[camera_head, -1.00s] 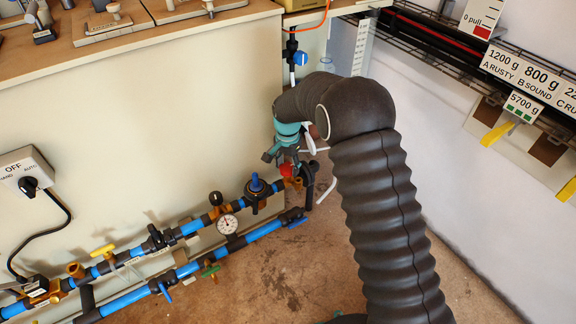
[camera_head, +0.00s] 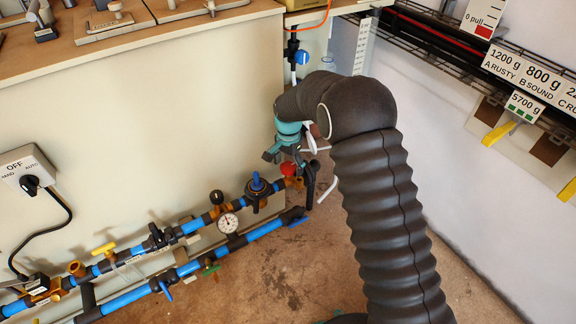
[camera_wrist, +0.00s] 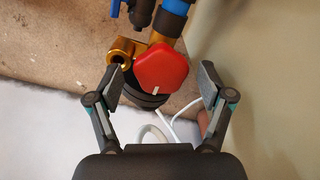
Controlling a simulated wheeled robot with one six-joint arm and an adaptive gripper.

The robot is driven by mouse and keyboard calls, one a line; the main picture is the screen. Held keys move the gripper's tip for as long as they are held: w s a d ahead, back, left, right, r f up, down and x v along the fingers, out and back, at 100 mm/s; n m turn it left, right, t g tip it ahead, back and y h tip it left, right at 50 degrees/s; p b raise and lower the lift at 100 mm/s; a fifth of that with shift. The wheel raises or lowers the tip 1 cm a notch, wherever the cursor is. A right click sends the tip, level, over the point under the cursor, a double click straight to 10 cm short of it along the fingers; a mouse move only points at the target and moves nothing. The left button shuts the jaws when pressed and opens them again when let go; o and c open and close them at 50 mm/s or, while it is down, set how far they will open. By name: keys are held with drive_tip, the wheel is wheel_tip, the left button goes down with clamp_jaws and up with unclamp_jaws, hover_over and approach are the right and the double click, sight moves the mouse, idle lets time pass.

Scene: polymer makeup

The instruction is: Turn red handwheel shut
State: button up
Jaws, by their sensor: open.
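The red handwheel (camera_head: 289,168) sits at the right end of the upper blue pipe, beside a brass fitting. In the wrist view the red handwheel (camera_wrist: 162,69) is large, with a small white mark at its lower edge. My gripper (camera_head: 281,154) is right by the handwheel in the head view. In the wrist view my gripper (camera_wrist: 160,87) is open, one finger on each side of the handwheel, with visible gaps between the fingers and the wheel. The brass fitting (camera_wrist: 125,50) lies close to the left finger. I cannot tell the depth between fingertips and wheel.
The pipe run carries a gauge (camera_head: 228,222), a blue-knobbed regulator (camera_head: 257,187) and a yellow-handled valve (camera_head: 104,248) to the left. The bench panel (camera_head: 160,110) stands close behind. White tubing (camera_wrist: 165,125) lies below the wheel. The floor in front is clear.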

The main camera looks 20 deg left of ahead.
sight(288, 166)
wheel_tip(288, 166, up, 12)
idle(0.5)
drive_tip(key=shift+f, duration=0.1)
drive_tip(key=s+d+f+n, duration=0.2)
drive_tip(key=s+d+n, duration=0.3)
drive_tip(key=s+d+r+t, duration=0.2)
drive_tip(key=s+d+r, duration=0.4)
drive_tip(key=s+d, duration=0.2)
drive_tip(key=s+d+r+t, duration=0.1)
drive_tip(key=s+d+r, duration=0.6)
drive_tip(key=d, duration=0.6)
drive_tip(key=s+d+r+m+t, duration=0.1)
drive_tip(key=s+d+r+t, duration=0.1)
drive_tip(key=s+d+r, duration=0.4)
drive_tip(key=s+d, duration=0.4)
drive_tip(key=d, duration=0.1)
drive_tip(key=shift+s+r+t+p, duration=0.25)
drive_tip(key=shift+r+t+p, duration=0.05)
drive_tip(key=shift+r+p, duration=0.1)
